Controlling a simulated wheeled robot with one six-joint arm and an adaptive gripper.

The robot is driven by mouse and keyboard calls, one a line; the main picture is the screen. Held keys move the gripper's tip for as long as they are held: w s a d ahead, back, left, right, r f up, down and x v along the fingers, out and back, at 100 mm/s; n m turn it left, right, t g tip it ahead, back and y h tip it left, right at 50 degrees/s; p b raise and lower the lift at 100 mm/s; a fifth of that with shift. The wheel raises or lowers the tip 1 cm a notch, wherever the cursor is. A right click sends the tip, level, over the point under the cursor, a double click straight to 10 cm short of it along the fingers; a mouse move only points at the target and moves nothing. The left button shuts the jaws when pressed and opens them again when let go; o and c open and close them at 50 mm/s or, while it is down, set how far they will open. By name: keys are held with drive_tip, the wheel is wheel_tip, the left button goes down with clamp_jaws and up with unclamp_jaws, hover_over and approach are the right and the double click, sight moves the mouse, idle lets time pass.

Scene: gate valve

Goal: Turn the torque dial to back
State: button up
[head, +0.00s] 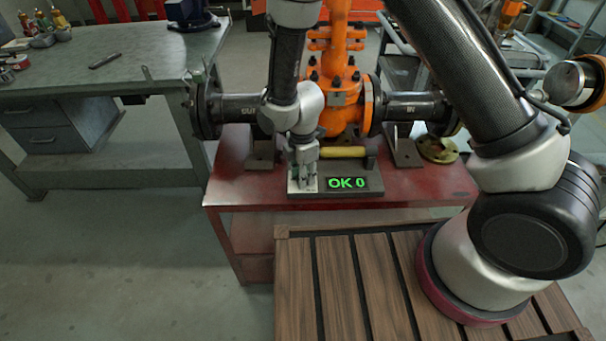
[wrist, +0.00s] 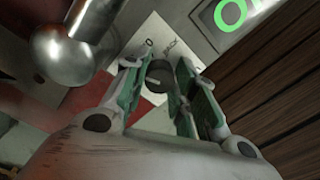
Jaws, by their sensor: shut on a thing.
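The torque dial (wrist: 160,74) is a small dark round knob with a pale pointer line, on a white label plate (wrist: 150,35) with small printed marks, one of which looks like "BACK". My gripper (wrist: 163,84) has its green-padded fingers on either side of the dial and is shut on it. In the head view my gripper (head: 303,182) points down at the left end of the grey control box (head: 310,194) and hides the dial.
The box stands on a red bench (head: 420,186) in front of the orange gate valve (head: 340,110) and its black pipes. A yellow cylinder (head: 342,152) lies behind the display. In the wrist view a metal ball-ended part (wrist: 62,52) is close on the left. A slatted wooden platform (head: 345,280) lies in front.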

drive_tip(key=shift+m, duration=0.3)
drive_tip(key=m, duration=0.3)
drive_tip(key=shift+m, duration=0.3)
drive_tip(key=m, duration=1.3)
drive_tip(key=shift+s+m, duration=0.1)
drive_tip(key=shift+m, duration=0.2)
idle(0.3)
drive_tip(key=o, duration=1)
drive_tip(key=shift+o, duration=0.2)
